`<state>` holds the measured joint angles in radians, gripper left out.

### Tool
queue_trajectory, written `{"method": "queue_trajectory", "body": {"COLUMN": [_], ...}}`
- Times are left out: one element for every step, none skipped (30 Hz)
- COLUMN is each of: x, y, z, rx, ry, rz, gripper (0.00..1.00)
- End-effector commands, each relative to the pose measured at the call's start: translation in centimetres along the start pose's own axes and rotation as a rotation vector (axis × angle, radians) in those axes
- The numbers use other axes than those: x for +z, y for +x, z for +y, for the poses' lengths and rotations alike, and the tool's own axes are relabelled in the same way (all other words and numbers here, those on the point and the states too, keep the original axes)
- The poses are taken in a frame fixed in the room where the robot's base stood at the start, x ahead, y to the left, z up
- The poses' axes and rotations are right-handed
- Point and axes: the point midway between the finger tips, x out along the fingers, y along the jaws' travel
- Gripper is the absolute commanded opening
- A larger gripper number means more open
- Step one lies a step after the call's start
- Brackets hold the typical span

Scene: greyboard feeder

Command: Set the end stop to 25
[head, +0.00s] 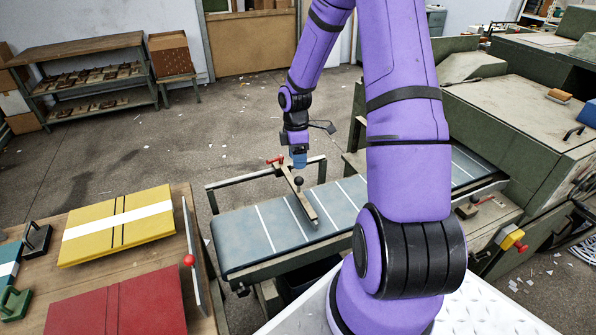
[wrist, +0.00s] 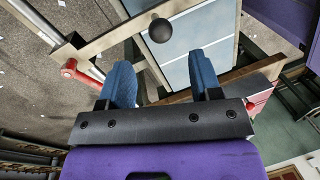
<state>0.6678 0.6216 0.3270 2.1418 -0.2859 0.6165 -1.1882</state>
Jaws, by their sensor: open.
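The end stop (head: 307,207) is a pale wooden bar lying across the grey feeder belt (head: 240,236), with a black ball knob (head: 298,181) on top. A red clamp handle (head: 275,160) is at its far end, by the side rail. My gripper (head: 299,160) points down above the far end of the bar, close to the red handle. In the wrist view, the blue fingers of my gripper (wrist: 163,75) are apart with nothing between them. There the black knob (wrist: 160,30) is ahead of the fingers and the red handle (wrist: 69,68) is to the left. No scale numbers are readable.
A wooden table (head: 190,245) at left holds a yellow board (head: 90,240), a red board (head: 120,305) and a bar with a red knob (head: 189,260). A green machine (head: 520,130) stands right of the belt. My upper arm hides part of the belt.

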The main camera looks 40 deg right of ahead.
Motion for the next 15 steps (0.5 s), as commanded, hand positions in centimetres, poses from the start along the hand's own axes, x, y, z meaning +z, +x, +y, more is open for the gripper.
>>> {"method": "queue_trajectory", "body": {"x": [0.0,0.0,0.0,0.0,0.0,0.0,0.0,0.0,0.0,0.0,0.0,0.0,0.0,0.0,0.0], "y": [-1.0,-1.4,-1.9,-2.2,-2.5,-2.8,-3.0,-3.2,-3.3,-3.4,-3.5,-3.5,-3.5,-3.5,-3.5], "z": [0.1,0.0,0.0,0.0,0.0,0.0,0.0,0.0,0.0,0.0,0.0,0.0,0.0,0.0,0.0], "rx": [0.004,0.003,0.003,0.002,0.002,0.001,0.001,0.001,0.000,0.000,0.000,-0.001,-0.001,-0.001,-0.001], "ry": [0.000,-0.001,-0.001,-0.001,0.000,0.000,0.000,0.000,0.000,0.000,0.000,-0.001,-0.001,-0.001,-0.001], "rz": [0.000,0.000,0.001,0.001,0.000,0.000,0.000,0.000,0.000,0.000,0.000,0.000,0.000,0.000,0.000], "gripper": [0.58,0.58,0.58,0.58,0.58,0.58,0.58,0.58,0.58,0.58,0.58,0.58,0.58,0.58,0.58]}}
